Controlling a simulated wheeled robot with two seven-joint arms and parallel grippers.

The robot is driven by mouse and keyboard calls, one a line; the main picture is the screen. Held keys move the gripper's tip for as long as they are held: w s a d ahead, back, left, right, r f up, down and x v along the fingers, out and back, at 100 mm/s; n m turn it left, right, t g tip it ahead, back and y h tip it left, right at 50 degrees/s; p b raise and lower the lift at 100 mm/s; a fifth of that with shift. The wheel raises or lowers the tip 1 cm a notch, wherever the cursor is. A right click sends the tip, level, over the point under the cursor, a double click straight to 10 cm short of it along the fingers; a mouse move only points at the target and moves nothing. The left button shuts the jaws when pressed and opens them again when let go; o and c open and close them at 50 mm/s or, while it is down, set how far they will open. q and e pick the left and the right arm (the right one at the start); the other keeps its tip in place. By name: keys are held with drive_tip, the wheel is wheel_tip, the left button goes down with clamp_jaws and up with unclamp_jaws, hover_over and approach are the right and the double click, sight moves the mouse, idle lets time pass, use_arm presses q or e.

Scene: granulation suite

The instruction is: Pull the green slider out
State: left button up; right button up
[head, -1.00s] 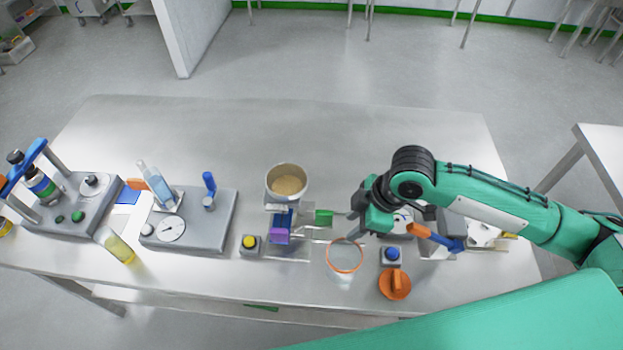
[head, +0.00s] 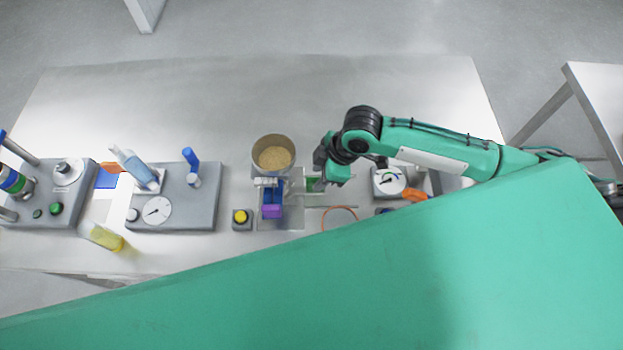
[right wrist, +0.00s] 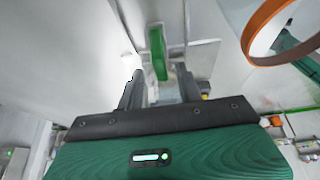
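The green slider (head: 314,185) shows as a small green block on the right side of the hopper stand in the head view, partly hidden by my right gripper (head: 326,179). In the right wrist view the slider (right wrist: 159,54) is an upright green plate just ahead of the fingertips, in line with the gap between them. My right gripper (right wrist: 159,82) is open and empty, with a finger on each side of that gap. I cannot tell whether either finger touches the slider. My left gripper is not in view.
A hopper with tan granules (head: 273,154) stands above a purple block (head: 272,211). A yellow button box (head: 241,219) is to the left. An orange-rimmed clear container (right wrist: 262,38) is close by on the right. A dial gauge (head: 389,181) stands right of my gripper.

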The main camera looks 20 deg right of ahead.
sight(316, 179)
drive_tip(key=shift+p+x, duration=0.3)
drive_tip(key=shift+x, duration=2.35)
clamp_jaws()
